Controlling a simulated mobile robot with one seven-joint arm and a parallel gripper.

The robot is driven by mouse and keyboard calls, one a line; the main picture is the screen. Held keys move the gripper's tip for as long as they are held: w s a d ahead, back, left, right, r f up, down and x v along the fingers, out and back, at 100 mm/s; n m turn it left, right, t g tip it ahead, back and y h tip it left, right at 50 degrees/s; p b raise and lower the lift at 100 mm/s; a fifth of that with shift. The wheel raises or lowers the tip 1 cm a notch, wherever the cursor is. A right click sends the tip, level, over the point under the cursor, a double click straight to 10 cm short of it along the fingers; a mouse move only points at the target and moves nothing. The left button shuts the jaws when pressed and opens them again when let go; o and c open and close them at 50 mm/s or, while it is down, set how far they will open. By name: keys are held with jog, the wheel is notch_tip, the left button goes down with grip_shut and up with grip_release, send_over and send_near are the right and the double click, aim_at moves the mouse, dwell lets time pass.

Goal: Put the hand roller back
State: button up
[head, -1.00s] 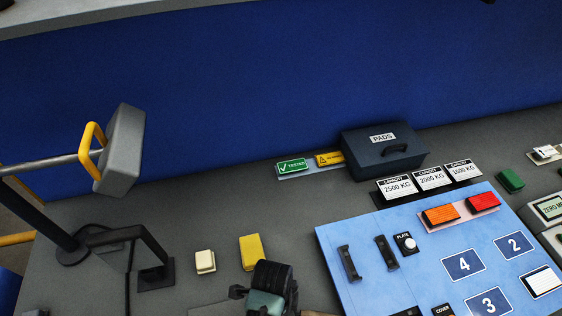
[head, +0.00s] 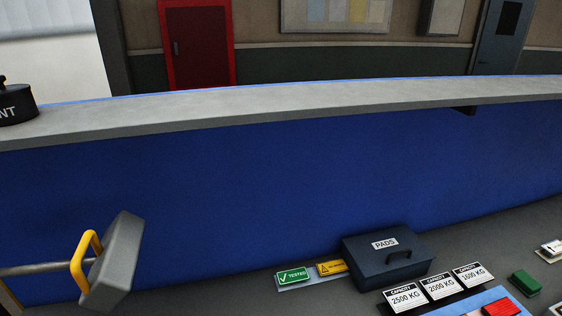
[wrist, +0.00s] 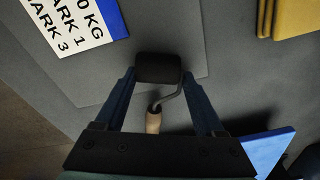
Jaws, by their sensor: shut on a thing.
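The hand roller (wrist: 159,67) shows in the wrist view, with a black roller, a bent metal rod and a short wooden handle (wrist: 153,122). My gripper (wrist: 158,74) is shut on the black roller, with one finger at each end. The wooden handle hangs back between the fingers toward the palm. A grey surface with a flat lighter grey panel lies beyond the roller; I cannot tell the gap. My gripper and the roller are not in the head view.
In the wrist view are a printed plate (wrist: 72,22), a yellow block (wrist: 295,18) and a blue panel (wrist: 268,148). The head view shows a dark PADS box (head: 388,262), capacity cards (head: 439,287), a green block (head: 526,283) and a grey block with yellow handle (head: 118,262).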

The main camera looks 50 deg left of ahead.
jog(key=shift+f, duration=0.15)
jog(key=o, duration=1.6)
jog(key=r, duration=0.8)
jog(key=r+b, duration=0.1)
jog(key=r, duration=0.4)
jog(key=shift+s+a, duration=0.3)
jog(key=shift+a, duration=0.05)
